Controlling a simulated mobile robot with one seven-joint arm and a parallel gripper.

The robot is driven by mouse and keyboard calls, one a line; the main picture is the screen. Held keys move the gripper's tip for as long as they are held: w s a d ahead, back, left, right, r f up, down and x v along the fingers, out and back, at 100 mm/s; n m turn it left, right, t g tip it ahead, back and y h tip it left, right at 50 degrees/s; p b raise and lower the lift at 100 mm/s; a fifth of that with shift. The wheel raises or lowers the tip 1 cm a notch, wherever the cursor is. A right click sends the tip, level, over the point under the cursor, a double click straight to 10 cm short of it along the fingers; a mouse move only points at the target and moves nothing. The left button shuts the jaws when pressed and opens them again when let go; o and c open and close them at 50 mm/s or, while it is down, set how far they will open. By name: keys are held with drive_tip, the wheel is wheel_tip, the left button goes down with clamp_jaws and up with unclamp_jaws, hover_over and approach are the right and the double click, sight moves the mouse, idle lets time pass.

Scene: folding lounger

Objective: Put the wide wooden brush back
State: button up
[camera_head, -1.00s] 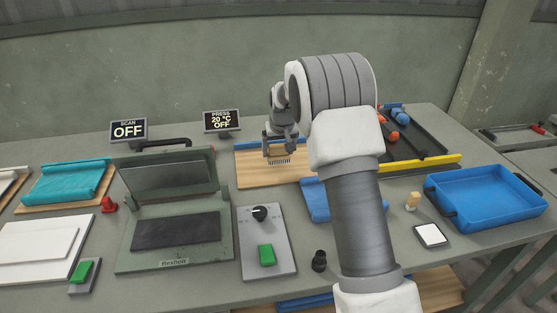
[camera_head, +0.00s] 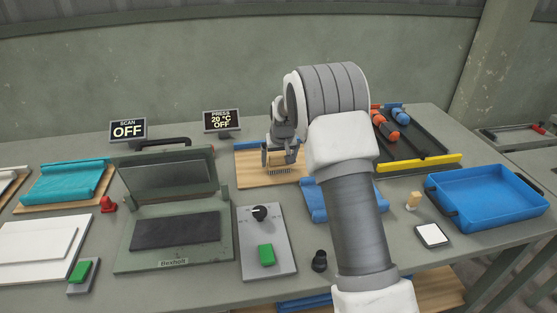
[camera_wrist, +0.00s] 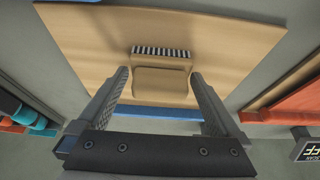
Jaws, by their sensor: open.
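The wide wooden brush (camera_wrist: 160,82) has a pale block and a row of striped bristles. It is at the light wooden board (camera_wrist: 240,35); its bristles point down in the head view (camera_head: 280,171). My gripper (camera_head: 280,158) is open over the brush. In the wrist view my gripper's two fingers (camera_wrist: 160,76) stand on either side of the block, with narrow gaps beside it. Whether the bristles touch the board is hard to tell. The board lies at the back of the bench, with a blue strip along its far edge.
A green press (camera_head: 125,235) stands left of the board, with a grey control plate (camera_head: 267,250) in front. A blue cloth (camera_head: 314,200) lies partly behind my arm. A blue tray (camera_head: 490,205) and a dark rack (camera_head: 435,150) of rollers are at right.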

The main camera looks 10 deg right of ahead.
drive_tip(key=s+f+p+v, duration=0.1)
drive_tip(key=s+v, duration=0.1)
drive_tip(key=v, duration=1)
drive_tip(key=s+f+v, duration=0.1)
drive_tip(key=s+v, duration=0.2)
drive_tip(key=v, duration=0.9)
drive_tip(key=s+r+t, duration=0.1)
drive_tip(key=s, duration=2.8)
drive_tip(key=shift+r, duration=0.15)
